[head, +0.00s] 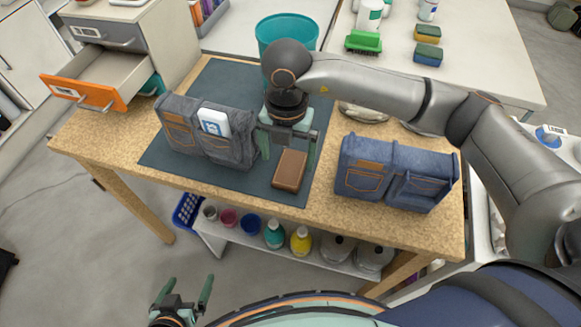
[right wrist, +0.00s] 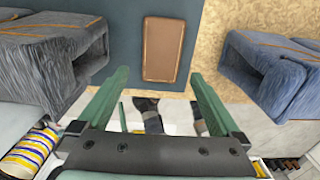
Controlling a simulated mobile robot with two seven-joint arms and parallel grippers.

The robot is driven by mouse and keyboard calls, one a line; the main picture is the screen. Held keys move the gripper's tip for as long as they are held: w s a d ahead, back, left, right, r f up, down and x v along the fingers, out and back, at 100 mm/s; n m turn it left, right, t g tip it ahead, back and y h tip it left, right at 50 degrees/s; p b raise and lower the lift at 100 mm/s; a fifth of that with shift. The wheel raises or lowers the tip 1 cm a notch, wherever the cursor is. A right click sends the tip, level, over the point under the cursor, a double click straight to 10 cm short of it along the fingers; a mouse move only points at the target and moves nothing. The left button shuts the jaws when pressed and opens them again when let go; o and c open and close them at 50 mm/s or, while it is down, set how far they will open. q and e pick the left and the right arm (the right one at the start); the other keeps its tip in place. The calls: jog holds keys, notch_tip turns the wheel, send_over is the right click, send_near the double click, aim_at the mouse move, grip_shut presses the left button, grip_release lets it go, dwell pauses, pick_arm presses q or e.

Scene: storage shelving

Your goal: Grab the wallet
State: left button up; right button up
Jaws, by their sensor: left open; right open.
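The wallet (head: 290,169) is a brown flat rectangle lying on the dark mat near the front edge of the wooden table. It also shows in the right wrist view (right wrist: 163,50), at the top, beyond my fingertips. My right gripper (head: 289,158) is above the table at the wallet, pointing down, with its green fingers apart. In the right wrist view the fingers (right wrist: 158,75) are open, one to each side of the wallet's line, with nothing between them. My left gripper (head: 186,290) is open and empty at the bottom left, away from the table.
A grey denim organizer (head: 180,138) with a white device in its pocket stands left of the wallet. A blue denim organizer (head: 365,165) stands to the right. A teal bin (head: 273,30) is behind. An orange-fronted drawer (head: 82,92) hangs open at the left.

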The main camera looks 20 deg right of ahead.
aim_at(289, 171)
notch_tip(289, 171, down, 5)
jog(key=shift+d+f, duration=0.1)
jog(key=shift+d, duration=0.05)
jog(key=shift+c, duration=0.2)
jog(key=c, duration=1.4)
jog(key=shift+w, duration=0.1)
